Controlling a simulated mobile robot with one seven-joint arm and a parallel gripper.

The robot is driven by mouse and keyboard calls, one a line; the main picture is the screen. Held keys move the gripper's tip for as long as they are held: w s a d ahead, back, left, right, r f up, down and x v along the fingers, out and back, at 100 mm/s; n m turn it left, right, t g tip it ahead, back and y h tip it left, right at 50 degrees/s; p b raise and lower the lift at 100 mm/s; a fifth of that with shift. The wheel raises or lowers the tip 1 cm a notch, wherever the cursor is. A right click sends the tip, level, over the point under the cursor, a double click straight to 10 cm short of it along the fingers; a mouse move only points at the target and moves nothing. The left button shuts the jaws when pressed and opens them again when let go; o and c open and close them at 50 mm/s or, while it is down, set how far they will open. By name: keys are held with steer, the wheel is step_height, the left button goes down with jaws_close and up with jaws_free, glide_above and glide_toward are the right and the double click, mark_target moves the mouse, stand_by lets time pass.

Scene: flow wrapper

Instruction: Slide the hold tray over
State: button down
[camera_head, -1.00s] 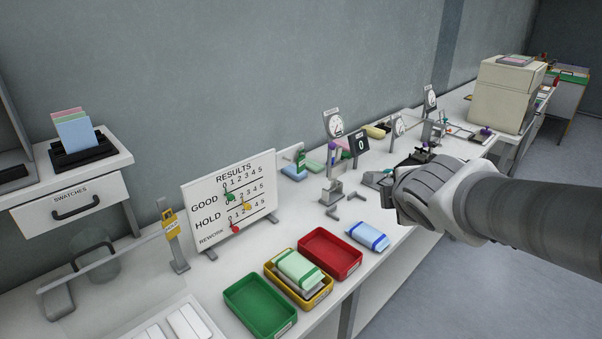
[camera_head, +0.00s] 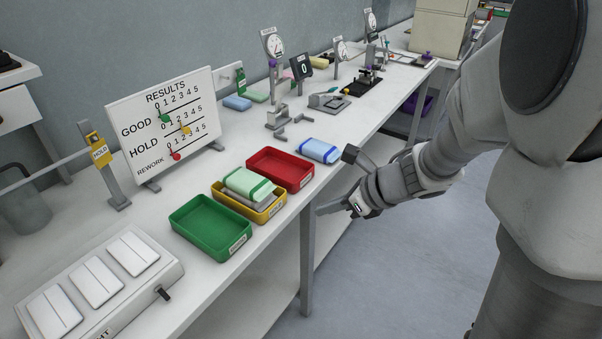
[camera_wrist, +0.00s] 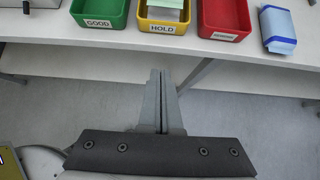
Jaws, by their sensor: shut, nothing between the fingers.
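The yellow hold tray (camera_head: 262,214) sits on the bench between a green tray (camera_head: 196,229) and a red tray (camera_head: 293,181). A pale green pack (camera_head: 247,184) lies in it, on top of something grey. In the wrist view the hold tray (camera_wrist: 181,28) shows its HOLD label at top centre, partly cut off by the frame. My gripper (camera_head: 321,209) is shut and empty, off the bench's front edge and apart from the tray. Its fingers (camera_wrist: 161,74) point toward the hold tray in the wrist view.
A blue and white pack (camera_head: 319,150) lies right of the red tray. A results board (camera_head: 165,125) stands behind the trays. A white panel with pale plates (camera_head: 105,270) is at the left. Gauges and fixtures stand further along the bench. Floor (camera_head: 400,260) is clear in front.

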mark_target(276, 212)
steer(key=b+x, duration=0.3)
steer(key=x, duration=0.7)
steer(key=shift+f, duration=0.1)
steer(key=w+a, duration=0.2)
steer(key=shift+a+r, duration=0.25)
steer(key=shift+a, duration=0.05)
steer(key=shift+w+a, duration=0.15)
steer(key=shift+a, duration=0.1)
steer(key=w+a, duration=0.4)
steer(key=a, duration=0.1)
steer(key=w+a+p, duration=0.1)
steer(key=w+a, duration=0.1)
steer(key=a, duration=0.1)
steer(key=shift+w+a, duration=0.1)
steer(key=shift+w, duration=0.1)
steer(key=shift+s, duration=0.1)
